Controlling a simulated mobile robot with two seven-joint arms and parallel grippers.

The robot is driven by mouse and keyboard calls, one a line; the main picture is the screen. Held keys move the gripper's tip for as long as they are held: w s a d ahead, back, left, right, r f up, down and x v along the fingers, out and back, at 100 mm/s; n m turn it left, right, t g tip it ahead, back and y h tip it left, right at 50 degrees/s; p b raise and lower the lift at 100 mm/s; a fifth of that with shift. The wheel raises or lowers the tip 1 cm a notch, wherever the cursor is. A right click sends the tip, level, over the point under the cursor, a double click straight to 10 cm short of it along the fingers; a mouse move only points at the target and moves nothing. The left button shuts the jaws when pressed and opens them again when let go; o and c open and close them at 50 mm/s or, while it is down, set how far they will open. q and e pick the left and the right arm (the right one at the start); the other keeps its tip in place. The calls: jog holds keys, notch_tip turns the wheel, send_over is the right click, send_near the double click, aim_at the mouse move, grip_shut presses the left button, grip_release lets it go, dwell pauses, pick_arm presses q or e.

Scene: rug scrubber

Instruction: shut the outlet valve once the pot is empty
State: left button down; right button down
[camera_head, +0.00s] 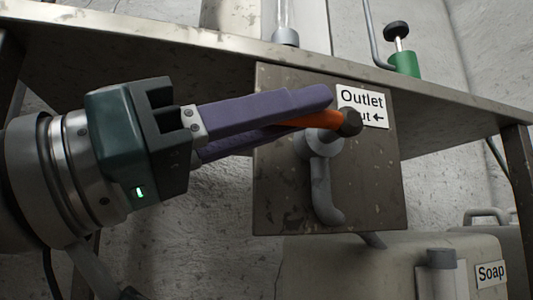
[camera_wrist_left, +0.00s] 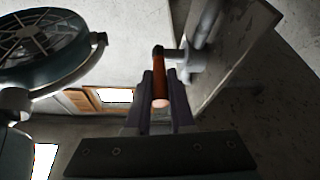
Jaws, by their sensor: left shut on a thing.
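The outlet valve (camera_head: 319,145) is a grey pipe fitting on a dark metal plate below the table, with a spout bending down. Its orange lever handle (camera_head: 308,120) extends left from a dark hub, lying almost level. My left gripper (camera_head: 312,108) is shut on this handle, its purple fingers above and below it. The wrist view also shows the orange handle (camera_wrist_left: 160,88) between the fingers. A label (camera_head: 362,105) beside the hub reads "Outlet", with "ut" and a left-pointing arrow below; the hub hides part of it. I cannot make out the pot or its contents. My right gripper is out of view.
The table's edge (camera_head: 195,42) runs just above my left gripper. A container labelled "Soap" (camera_head: 490,275) stands at the lower right. A green fitting with a black knob (camera_head: 404,62) is on the table. A round fan (camera_wrist_left: 45,45) shows in the wrist view.

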pick_arm(q)
jog(key=c, duration=1.1)
grip_release()
jog(key=b+v, duration=0.2)
jog(key=v, duration=0.8)
jog(key=shift+d, duration=0.1)
